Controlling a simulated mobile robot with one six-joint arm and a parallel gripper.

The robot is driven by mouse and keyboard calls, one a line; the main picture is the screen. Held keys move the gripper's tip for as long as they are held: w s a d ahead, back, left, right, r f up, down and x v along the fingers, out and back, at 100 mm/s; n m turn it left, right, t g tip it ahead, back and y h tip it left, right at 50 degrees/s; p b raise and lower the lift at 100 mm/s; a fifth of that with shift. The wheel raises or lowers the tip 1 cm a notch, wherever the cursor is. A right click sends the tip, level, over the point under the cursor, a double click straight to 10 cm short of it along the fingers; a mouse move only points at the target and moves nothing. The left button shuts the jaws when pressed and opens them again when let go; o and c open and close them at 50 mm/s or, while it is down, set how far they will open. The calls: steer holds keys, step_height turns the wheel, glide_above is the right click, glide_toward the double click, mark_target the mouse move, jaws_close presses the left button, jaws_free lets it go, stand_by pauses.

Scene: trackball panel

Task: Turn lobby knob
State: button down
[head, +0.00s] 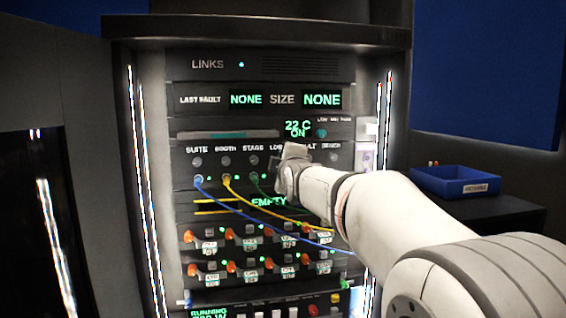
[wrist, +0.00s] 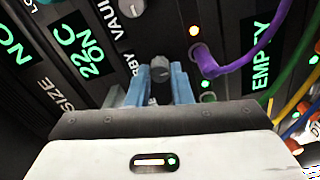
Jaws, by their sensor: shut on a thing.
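In the head view my gripper (head: 284,170) is at the knob row of the panel, over the partly covered "LO" label. It hides the lobby knob there. The knob's pointer direction is too small to tell.
The suite knob (head: 197,161), booth knob (head: 226,160) and stage knob (head: 254,160) are to the left. The vault knob (wrist: 132,7) is close by. A purple cable (wrist: 235,62) runs near the fingers. Blue (head: 240,209) and yellow (head: 262,212) cables hang below. A blue bin (head: 455,182) stands at right.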

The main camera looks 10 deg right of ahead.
steer(key=c, duration=1.3)
jaws_free()
steer(key=shift+s, duration=0.1)
steer(key=s, duration=0.7)
steer(key=shift+s, duration=0.3)
steer(key=s+f+m+g+p, duration=0.5)
steer(key=s, duration=0.5)
steer(key=s+f+m+g+p, duration=0.5)
steer(key=s+f+p, duration=0.1)
steer(key=s, duration=0.4)
steer(key=s+f+m+g+p, duration=0.5)
steer(key=s+f, duration=0.1)
steer(key=s, duration=0.4)
